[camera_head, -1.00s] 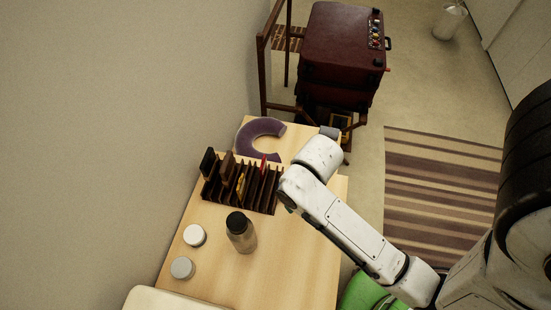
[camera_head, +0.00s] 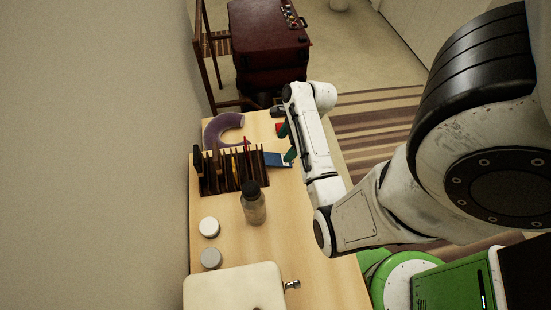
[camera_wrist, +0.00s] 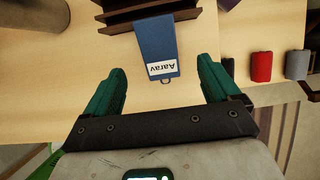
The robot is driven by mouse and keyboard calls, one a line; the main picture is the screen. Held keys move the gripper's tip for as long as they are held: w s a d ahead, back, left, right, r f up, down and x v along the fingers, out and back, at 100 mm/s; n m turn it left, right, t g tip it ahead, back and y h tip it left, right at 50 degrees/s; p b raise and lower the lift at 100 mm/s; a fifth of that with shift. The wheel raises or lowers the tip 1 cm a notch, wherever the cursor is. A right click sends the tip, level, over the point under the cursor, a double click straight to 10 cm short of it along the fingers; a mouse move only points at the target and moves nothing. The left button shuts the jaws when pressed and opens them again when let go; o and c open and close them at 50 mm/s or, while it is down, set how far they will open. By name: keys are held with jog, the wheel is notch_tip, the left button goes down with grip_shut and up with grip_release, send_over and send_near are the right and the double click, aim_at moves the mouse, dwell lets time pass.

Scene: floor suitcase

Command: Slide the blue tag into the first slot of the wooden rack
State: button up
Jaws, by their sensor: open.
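The blue tag (camera_head: 276,159) projects from the right end of the dark wooden rack (camera_head: 210,187) in the head view. In the wrist view the tag (camera_wrist: 156,42) has a white label reading "Aarav" and a small loop at its near end. Its far end meets the rack's brown slats (camera_wrist: 118,19); how it sits there I cannot tell. My gripper (camera_head: 286,142) is at the table's right side, beside the tag. In the wrist view my gripper (camera_wrist: 160,80) is open, green fingers apart, nothing between them, the tag's loop end just beyond.
Other tags stand in the rack. A bottle (camera_head: 254,206) stands just in front of it, with two round lids (camera_head: 209,227) (camera_head: 211,258) nearby. A purple ring-shaped cushion (camera_head: 211,135) lies behind. Red (camera_wrist: 262,66) and grey (camera_wrist: 297,64) items lie right of the tag in the wrist view.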

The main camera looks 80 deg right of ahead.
aim_at(277, 159)
jog(key=x, duration=0.7)
jog(key=shift+s+f, duration=0.1)
jog(key=shift+f, duration=0.1)
jog(key=c, duration=1.2)
notch_tip(277, 159, up, 10)
jog(key=shift+p, duration=0.3)
